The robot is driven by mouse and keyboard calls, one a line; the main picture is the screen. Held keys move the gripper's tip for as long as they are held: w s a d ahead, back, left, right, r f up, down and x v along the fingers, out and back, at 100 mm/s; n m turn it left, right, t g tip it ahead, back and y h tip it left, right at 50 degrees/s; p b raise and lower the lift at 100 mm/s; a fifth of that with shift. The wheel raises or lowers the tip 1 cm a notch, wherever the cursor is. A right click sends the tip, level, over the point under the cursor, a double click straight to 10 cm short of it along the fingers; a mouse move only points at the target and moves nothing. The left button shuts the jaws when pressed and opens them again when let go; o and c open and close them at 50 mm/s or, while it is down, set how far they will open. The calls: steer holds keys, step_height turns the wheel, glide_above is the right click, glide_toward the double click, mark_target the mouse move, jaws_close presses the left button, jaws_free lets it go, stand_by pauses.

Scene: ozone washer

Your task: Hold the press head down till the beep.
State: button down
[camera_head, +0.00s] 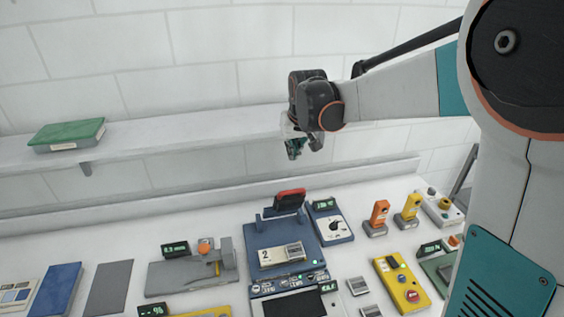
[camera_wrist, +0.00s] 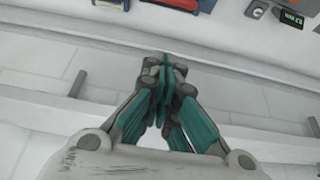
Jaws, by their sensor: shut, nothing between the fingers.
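My gripper (camera_head: 304,148) is in the air, in front of the wall shelf and above the back of the bench. In the wrist view my gripper (camera_wrist: 167,68) has its teal fingers together with nothing between them. A blue machine (camera_head: 287,236) with a label "2" stands on the bench below the gripper. At its back is a raised part with a red top and black body (camera_head: 289,199), which looks like the press head. The gripper is above it and apart from it. A red and blue part (camera_wrist: 182,4) is cut off at the top of the wrist view.
A grey fixture (camera_head: 190,270), a blue dial box (camera_head: 331,221), orange and yellow upright devices (camera_head: 377,216) and a yellow button box (camera_head: 402,284) crowd around the machine. The wall shelf (camera_head: 200,133) runs behind, holding a green-topped box (camera_head: 66,135). The bench's back strip is clear.

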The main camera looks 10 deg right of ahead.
steer(key=shift+w, duration=0.15)
glide_above(290, 196)
step_height(290, 196, down, 11)
steer(key=shift+w+f+p, duration=0.1)
steer(key=shift+w+p, duration=0.05)
steer(key=shift+p, duration=0.15)
steer(key=shift+f, duration=0.25)
stand_by(0.4)
